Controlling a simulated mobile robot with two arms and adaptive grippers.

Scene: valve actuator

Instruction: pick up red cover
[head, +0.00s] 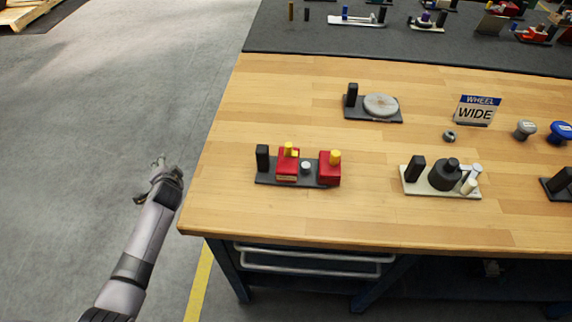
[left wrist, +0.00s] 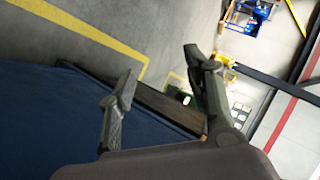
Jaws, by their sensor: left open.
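Two red covers with yellow knobs sit on a dark base plate (head: 265,178) near the left end of the wooden table. The left red cover (head: 288,168) stands beside a black upright block, and the right red cover (head: 329,172) is at the plate's right end. A small light round part (head: 306,167) lies between them. My left gripper (head: 158,163) is left of the table edge, over the floor, apart from the covers. In the left wrist view its fingers (left wrist: 158,92) are spread with nothing between them. My right gripper is not in view.
The wooden table (head: 250,110) has a plate with a grey disc (head: 381,105) behind and a pale plate with black parts (head: 410,186) to the right. A "WHEEL WIDE" sign (head: 477,110) stands farther back. The table front left of the covers is clear.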

